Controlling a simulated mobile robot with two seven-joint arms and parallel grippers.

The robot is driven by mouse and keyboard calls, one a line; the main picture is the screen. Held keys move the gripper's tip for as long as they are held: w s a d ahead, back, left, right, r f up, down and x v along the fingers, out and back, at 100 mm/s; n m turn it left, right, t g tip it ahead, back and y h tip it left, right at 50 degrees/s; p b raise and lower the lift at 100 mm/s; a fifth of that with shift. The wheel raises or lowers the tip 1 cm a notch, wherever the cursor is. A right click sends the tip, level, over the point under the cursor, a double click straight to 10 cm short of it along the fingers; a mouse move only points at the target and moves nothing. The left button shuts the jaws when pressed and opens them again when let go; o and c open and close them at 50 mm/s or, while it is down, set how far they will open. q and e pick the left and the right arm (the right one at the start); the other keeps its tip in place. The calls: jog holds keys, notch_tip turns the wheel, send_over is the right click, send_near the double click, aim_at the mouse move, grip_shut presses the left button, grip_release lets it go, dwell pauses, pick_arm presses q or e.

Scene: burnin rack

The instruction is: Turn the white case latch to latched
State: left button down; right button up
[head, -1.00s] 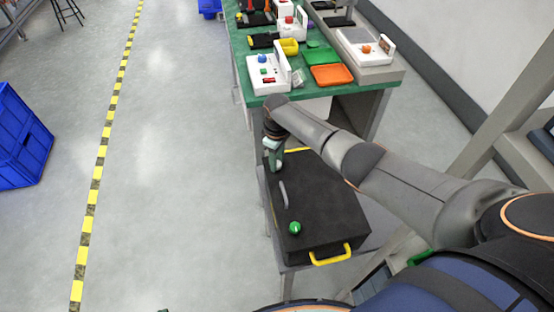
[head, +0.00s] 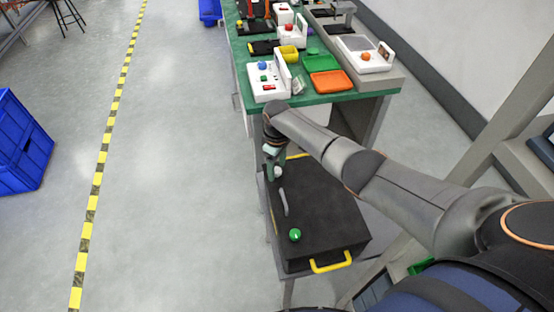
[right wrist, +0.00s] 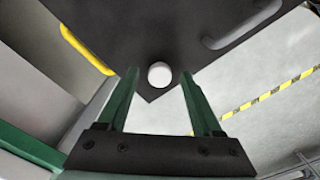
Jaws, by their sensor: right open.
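The black case (head: 325,215) lies flat on a grey stand. The white case latch (head: 277,172) is a small round knob at the far left corner of its top. My right gripper (head: 273,164) points down at that corner. In the right wrist view the white latch (right wrist: 159,75) shows between the tips of the two green fingers (right wrist: 158,82), which are apart, with a gap on each side. I cannot tell which way the latch is turned. A green latch (head: 295,235) is at the near left corner. My left gripper is out of view.
A grey handle (head: 283,202) stands up between the two latches. Yellow handles are on the case's near side (head: 331,262) and far side. Behind is a green workbench (head: 312,97) with devices and trays.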

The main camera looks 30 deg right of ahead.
aim_at(277, 170)
notch_tip(277, 170, up, 12)
jog(key=p, duration=0.1)
jog(key=shift+r+p, duration=0.2)
jog(key=shift+p, duration=0.15)
dwell(0.4)
